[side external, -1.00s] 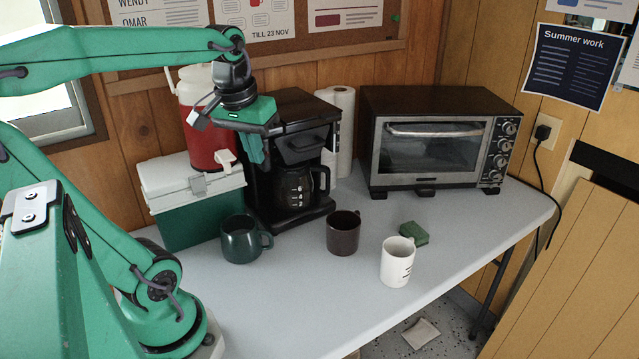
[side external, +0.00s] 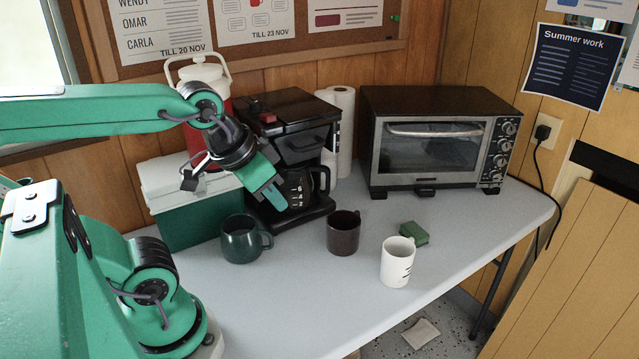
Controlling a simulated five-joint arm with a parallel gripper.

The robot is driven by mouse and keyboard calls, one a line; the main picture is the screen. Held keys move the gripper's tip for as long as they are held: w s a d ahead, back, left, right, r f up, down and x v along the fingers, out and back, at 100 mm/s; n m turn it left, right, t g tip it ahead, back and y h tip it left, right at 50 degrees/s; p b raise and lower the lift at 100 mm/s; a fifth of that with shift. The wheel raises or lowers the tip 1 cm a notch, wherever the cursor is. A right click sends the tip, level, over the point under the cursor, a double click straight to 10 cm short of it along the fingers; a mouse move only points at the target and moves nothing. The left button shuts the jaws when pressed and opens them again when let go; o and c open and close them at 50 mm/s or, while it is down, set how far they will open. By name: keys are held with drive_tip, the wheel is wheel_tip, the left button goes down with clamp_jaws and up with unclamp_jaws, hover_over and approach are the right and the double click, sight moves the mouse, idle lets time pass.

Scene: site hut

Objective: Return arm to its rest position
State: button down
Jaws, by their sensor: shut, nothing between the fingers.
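My gripper (side external: 276,203) is shut and empty. It hangs tilted down and to the right, in front of the coffee maker (side external: 290,118) in this view, and covers part of the glass carafe (side external: 302,190). My fingers show above the dark green mug (side external: 241,239); whether they touch the coffee maker cannot be told. The rest of my arm reaches in from the left edge.
A brown mug (side external: 343,233), a white mug (side external: 397,263) and a green sponge (side external: 414,233) stand on the grey table (side external: 310,310). A cooler box (side external: 195,218), red jug (side external: 205,110), paper towel roll (side external: 343,125) and toaster oven (side external: 432,142) line the back. The front table is clear.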

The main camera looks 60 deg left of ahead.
idle(0.7)
drive_tip(key=c, duration=1)
unclamp_jaws()
drive_tip(key=n+g+y, duration=0.1)
drive_tip(key=n+g, duration=0.2)
drive_tip(key=n, duration=1)
hover_over(260, 233)
drive_tip(key=s+d+f+x, duration=0.1)
drive_tip(key=s+x, duration=0.2)
drive_tip(key=x, duration=1.1)
drive_tip(key=shift+s+d+f, duration=0.15)
drive_tip(key=shift+s+d, duration=0.15)
drive_tip(key=shift+s, duration=0.05)
drive_tip(key=shift+x, duration=1.3)
